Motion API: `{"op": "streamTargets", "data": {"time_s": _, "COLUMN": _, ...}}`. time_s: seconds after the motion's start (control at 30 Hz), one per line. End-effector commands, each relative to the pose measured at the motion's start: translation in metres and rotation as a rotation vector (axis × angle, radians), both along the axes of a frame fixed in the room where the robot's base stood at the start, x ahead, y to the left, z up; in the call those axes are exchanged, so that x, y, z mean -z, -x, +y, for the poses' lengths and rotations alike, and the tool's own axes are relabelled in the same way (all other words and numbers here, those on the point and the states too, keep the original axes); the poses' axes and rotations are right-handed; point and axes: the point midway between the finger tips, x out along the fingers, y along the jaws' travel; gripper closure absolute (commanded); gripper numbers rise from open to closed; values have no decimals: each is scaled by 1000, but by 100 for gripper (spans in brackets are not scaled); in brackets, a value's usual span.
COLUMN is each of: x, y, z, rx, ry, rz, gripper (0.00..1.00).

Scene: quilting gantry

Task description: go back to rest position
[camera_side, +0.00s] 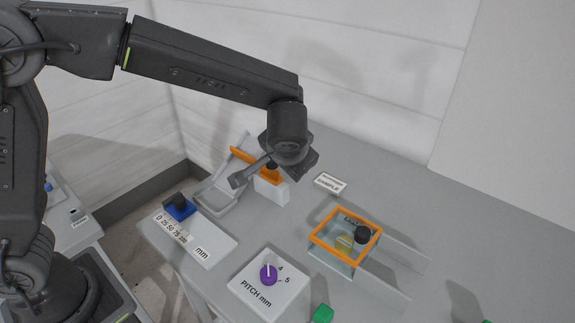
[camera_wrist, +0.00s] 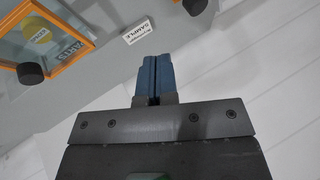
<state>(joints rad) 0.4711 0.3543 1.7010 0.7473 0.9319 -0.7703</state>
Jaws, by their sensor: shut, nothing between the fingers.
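My gripper (camera_side: 237,181) hangs at the end of my outstretched arm, above the back part of the grey table. In the wrist view its two blue fingers (camera_wrist: 153,62) lie side by side, pressed together with nothing between them. In the side view the gripper appears close to an orange lever (camera_side: 242,155) and a white block (camera_side: 271,192) with an orange top; I cannot tell whether they touch. No marker of a rest position shows.
An orange-framed clear box (camera_side: 318,238) with a black knob (camera_side: 362,234) stands right of centre. A white PITCH mm box with a purple dial (camera_side: 268,274), a mm scale plate with a blue slider (camera_side: 180,209), a green block (camera_side: 322,313) and a SAMPLE label (camera_side: 330,183) share the table.

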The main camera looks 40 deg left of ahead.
Motion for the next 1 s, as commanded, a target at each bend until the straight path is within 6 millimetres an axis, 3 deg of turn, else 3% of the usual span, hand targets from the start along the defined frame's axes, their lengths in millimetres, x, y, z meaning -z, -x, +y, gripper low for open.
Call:
{"op": "streamTargets", "data": {"time_s": 0.17, "x": -11, "y": 6, "z": -5, "rx": 1, "ry": 1, "rz": -1, "gripper": 100}}
{"op": "streamTargets", "data": {"time_s": 0.5, "x": -12, "y": 7, "z": -6, "rx": 0, "ry": 1, "rz": 0, "gripper": 100}}
{"op": "streamTargets", "data": {"time_s": 0.67, "x": -23, "y": 16, "z": 6, "rx": -9, "ry": 20, "rz": 10, "gripper": 100}}
{"op": "streamTargets", "data": {"time_s": 0.77, "x": -39, "y": 36, "z": 27, "rx": -25, "ry": 60, "rz": 30, "gripper": 100}}
{"op": "streamTargets", "data": {"time_s": 1.0, "x": -74, "y": 113, "z": 81, "rx": -46, "ry": 204, "rz": 73, "gripper": 100}}
